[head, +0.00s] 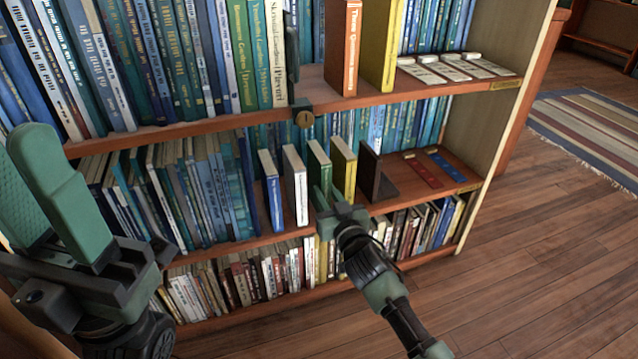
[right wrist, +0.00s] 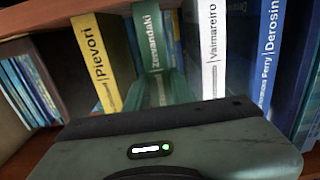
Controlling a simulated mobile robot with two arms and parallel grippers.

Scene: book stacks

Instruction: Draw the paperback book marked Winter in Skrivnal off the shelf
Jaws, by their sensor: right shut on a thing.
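On the middle shelf, a short row of spaced books stands upright: a blue one (head: 271,190), a white one (head: 295,185), a green one (head: 318,160) and a yellow one (head: 343,165). My right gripper (head: 326,196) is shut on the green book, which stands between the white and yellow ones. In the right wrist view the green book (right wrist: 152,40) reads "Zervandaki"; its lower spine is covered by my gripper. I cannot read the title Winter in Skrivnal on any spine. My left gripper (head: 52,160) is empty and open at the left, away from the shelf.
A dark bookend (head: 372,178) stands beside the yellow book. Red and blue flat items (head: 423,171) lie on the shelf to its right. The shelf above (head: 325,105) overhangs the row. Packed books fill the left and the bottom shelf.

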